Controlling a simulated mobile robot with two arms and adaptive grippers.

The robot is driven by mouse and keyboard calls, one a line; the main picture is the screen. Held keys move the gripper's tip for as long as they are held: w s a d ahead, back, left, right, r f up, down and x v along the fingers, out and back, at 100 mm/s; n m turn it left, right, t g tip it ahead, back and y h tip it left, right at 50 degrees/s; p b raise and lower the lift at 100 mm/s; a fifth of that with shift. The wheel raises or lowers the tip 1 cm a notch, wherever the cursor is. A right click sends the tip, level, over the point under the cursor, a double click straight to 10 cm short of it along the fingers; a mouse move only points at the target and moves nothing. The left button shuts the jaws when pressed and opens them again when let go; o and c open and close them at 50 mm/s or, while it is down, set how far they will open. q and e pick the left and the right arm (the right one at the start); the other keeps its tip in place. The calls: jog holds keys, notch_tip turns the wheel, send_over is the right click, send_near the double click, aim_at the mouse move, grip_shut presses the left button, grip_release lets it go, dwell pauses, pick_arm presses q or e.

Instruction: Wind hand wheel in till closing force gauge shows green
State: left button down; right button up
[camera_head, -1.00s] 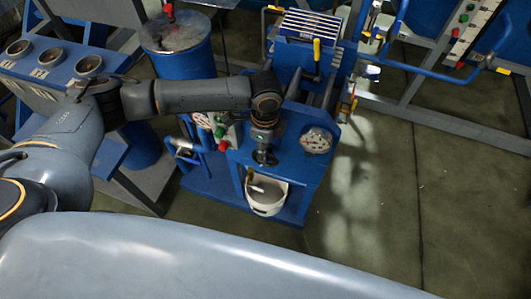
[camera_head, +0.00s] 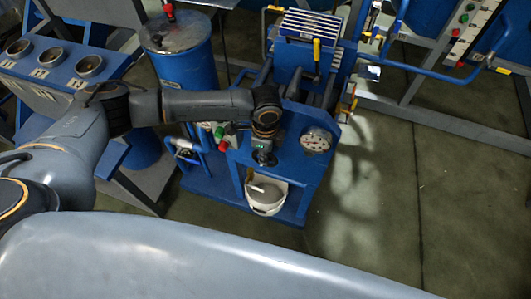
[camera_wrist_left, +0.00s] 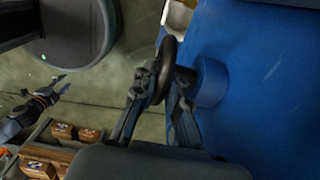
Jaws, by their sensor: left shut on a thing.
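The hand wheel (camera_wrist_left: 166,68) is a dark ring seen nearly edge-on in the left wrist view, beside a round blue boss on the blue machine panel (camera_wrist_left: 270,75). My left gripper (camera_wrist_left: 164,76) is shut on the wheel's rim, a finger on either side. In the head view my left gripper (camera_head: 263,157) is at the front of the blue machine (camera_head: 290,160), where my wrist mostly hides the wheel. The round white-faced gauge (camera_head: 316,140) is on the panel to the right of my gripper. Its needle and colour zone are too small to read.
A white bucket (camera_head: 266,200) stands on the machine's low shelf under my gripper. A blue drum (camera_head: 187,65) stands behind my forearm. Floor (camera_head: 390,210) to the right is clear.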

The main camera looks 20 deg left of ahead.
pick_arm(q)
jog(key=y+p, duration=0.1)
jog(key=p, duration=0.1)
jog(key=shift+s+d+r+y+p, duration=0.1)
jog(key=shift+d+r+y+p, duration=0.1)
jog(key=shift+d+y+p, duration=0.15)
jog(key=shift+f+y+p, duration=0.2)
jog(key=shift+y+p, duration=0.1)
jog(key=shift+y, duration=0.25)
jog(key=shift+f, duration=0.1)
jog(key=c, duration=1.4)
grip_release()
jog(key=shift+o, duration=0.2)
jog(key=v, duration=1.2)
